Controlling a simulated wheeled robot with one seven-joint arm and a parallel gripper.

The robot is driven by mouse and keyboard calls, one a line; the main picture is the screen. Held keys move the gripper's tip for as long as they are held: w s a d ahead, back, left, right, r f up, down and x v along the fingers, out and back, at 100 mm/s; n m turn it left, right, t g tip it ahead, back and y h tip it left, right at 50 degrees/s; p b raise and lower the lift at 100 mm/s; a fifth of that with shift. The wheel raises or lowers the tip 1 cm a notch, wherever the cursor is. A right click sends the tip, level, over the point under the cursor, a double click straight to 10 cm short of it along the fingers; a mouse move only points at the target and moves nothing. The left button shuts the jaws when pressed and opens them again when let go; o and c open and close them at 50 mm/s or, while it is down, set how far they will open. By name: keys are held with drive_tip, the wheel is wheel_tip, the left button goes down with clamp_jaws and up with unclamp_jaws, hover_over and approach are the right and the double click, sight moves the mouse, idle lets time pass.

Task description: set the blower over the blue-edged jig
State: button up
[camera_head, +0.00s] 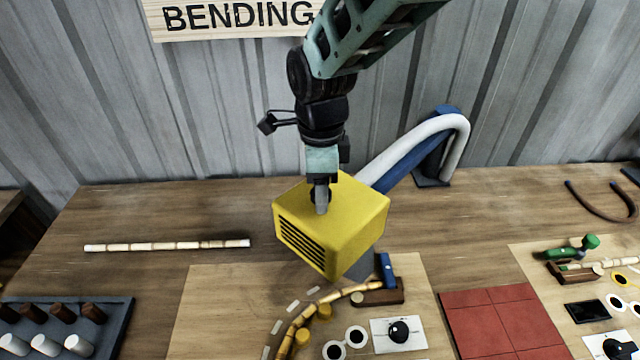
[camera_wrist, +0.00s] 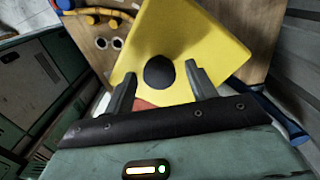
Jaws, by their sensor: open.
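The blower is a yellow box (camera_head: 345,225) with dark slots on its left front face, carried by a blue and white arm from a stand behind. It hangs over the back of the middle board. My gripper (camera_head: 321,203) is at its top. In the wrist view the open fingers (camera_wrist: 160,80) stand either side of a round black knob (camera_wrist: 159,71) on the yellow top; I cannot tell whether they touch it. In front, a jig with yellow pegs (camera_head: 303,337) and a blue clamp (camera_head: 387,270) has a bent rattan pole (camera_head: 310,308) along it; blue edging is not clear.
The blower's stand (camera_head: 436,160) is at the back wall. A straight rattan pole (camera_head: 165,246) lies at the left, behind a dark tray (camera_head: 118,318) of pegs. Red tiles (camera_head: 500,320) and a second jig with a green clamp (camera_head: 572,249) are at the right.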

drive_tip(key=shift+r, duration=0.1)
wheel_tip(320, 180, up, 17)
drive_tip(key=b, duration=0.4)
drive_tip(key=shift+b, duration=0.35)
drive_tip(key=shift+r, duration=0.1)
drive_tip(key=s+d+f+n+b, duration=0.4)
drive_tip(key=s+d+f+n, duration=0.4)
drive_tip(key=s+f+n, duration=0.2)
drive_tip(key=s+d+f+n+b, duration=0.4)
drive_tip(key=s+d+f+n, duration=0.5)
drive_tip(key=f+n, duration=0.5)
drive_tip(key=shift+s+n+y, duration=0.3)
drive_tip(key=shift+s, duration=0.9)
drive_tip(key=shift+w+d+f, duration=0.1)
idle(0.9)
